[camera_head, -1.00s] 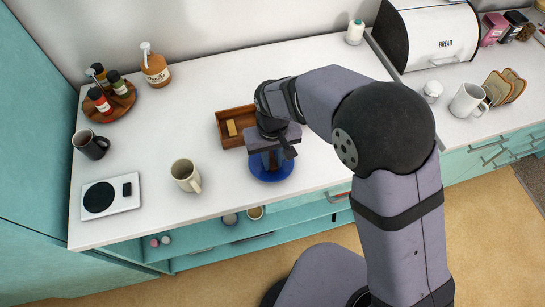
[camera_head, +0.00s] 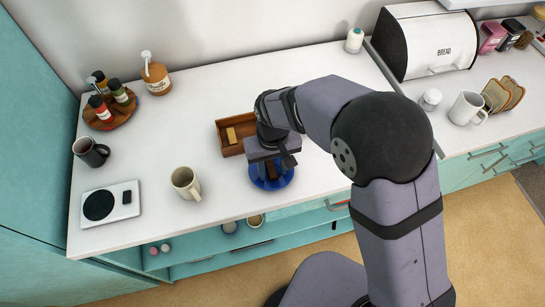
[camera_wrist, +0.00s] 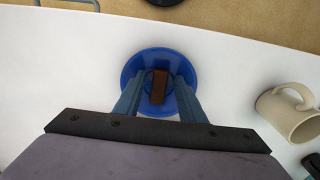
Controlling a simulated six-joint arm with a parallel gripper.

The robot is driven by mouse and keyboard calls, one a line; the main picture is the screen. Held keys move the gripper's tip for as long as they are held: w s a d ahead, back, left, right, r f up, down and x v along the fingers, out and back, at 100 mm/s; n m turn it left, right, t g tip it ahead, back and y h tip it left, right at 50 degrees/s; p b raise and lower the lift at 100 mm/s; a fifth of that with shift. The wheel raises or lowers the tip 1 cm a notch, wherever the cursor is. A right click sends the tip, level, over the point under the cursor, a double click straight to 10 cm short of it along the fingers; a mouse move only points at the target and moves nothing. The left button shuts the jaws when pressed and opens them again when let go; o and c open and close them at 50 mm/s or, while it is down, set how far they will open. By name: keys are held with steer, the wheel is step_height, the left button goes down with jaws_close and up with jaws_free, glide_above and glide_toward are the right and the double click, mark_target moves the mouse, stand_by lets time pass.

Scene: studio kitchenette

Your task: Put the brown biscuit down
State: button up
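The brown biscuit (camera_wrist: 159,87) lies in the blue dish (camera_wrist: 158,54), between my fingers, with a gap on each side in the wrist view. In the head view the biscuit (camera_head: 271,173) shows only partly under my gripper (camera_head: 271,177), inside the blue dish (camera_head: 258,183). My gripper (camera_wrist: 159,88) is open, its two fingers reaching down over the dish on either side of the biscuit. The biscuit's underside is hidden.
The counter's front edge is close to the dish.

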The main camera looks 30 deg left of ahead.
mark_target(273, 172)
step_height(273, 172, up, 12)
steer(key=b, duration=0.2)
stand_by(0.4)
steer(key=w+d+f+m, duration=0.2)
steer(key=w+d, duration=0.1)
steer(key=d, duration=0.7)
steer(key=w+d+f+m, duration=0.1)
steer(key=w+d+m, duration=0.15)
steer(key=d, duration=0.75)
steer(key=s+d+f+m, duration=0.2)
steer(key=s+d, duration=0.2)
steer(key=d, duration=0.3)
steer(key=s+d+f+m, duration=0.2)
steer(key=s+d, duration=0.2)
steer(key=d, duration=0.4)
steer(key=shift+f, duration=0.3)
steer(key=shift+m, duration=0.25)
